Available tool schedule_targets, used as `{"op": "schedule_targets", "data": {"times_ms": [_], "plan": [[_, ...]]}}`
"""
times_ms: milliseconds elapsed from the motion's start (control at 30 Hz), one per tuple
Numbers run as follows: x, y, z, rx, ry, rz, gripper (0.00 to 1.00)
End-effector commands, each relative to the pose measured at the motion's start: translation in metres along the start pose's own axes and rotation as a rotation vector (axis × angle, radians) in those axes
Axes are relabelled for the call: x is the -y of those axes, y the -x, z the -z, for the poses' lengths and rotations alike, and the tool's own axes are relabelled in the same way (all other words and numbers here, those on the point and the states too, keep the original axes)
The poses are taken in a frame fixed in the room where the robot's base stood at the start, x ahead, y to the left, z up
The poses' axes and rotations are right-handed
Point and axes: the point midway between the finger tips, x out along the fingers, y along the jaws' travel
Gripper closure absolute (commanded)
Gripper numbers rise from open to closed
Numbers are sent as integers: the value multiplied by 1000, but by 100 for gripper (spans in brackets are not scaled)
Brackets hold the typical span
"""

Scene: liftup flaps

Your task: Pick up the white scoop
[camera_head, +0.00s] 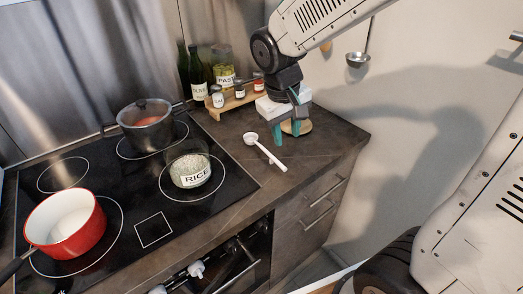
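The white scoop (268,154) lies on the dark countertop to the right of the hob. Its round bowl points to the upper left and its handle runs to the lower right. My gripper (287,133) points down just above and behind the scoop's handle. Its two teal fingers are spread apart with nothing visible between them. The fingers appear apart from the scoop.
A rice jar (190,170) stands on the hob left of the scoop. A dark pot (147,127) and a red saucepan (66,224) are farther left. Bottles and jars stand on a small wooden rack (232,101) behind. The counter (318,150) right of the scoop is clear.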

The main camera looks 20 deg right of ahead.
Motion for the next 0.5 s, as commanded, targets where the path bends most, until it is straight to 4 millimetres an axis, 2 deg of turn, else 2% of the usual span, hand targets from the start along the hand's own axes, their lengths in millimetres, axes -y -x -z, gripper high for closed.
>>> {"op": "schedule_targets", "data": {"times_ms": [33,100,200,500], "plan": [[5,-12,12,8,21,-8,64],[10,-22,25,10,38,-15,64],[15,-33,36,12,55,-23,64],[18,-62,41,13,65,-26,64]]}}
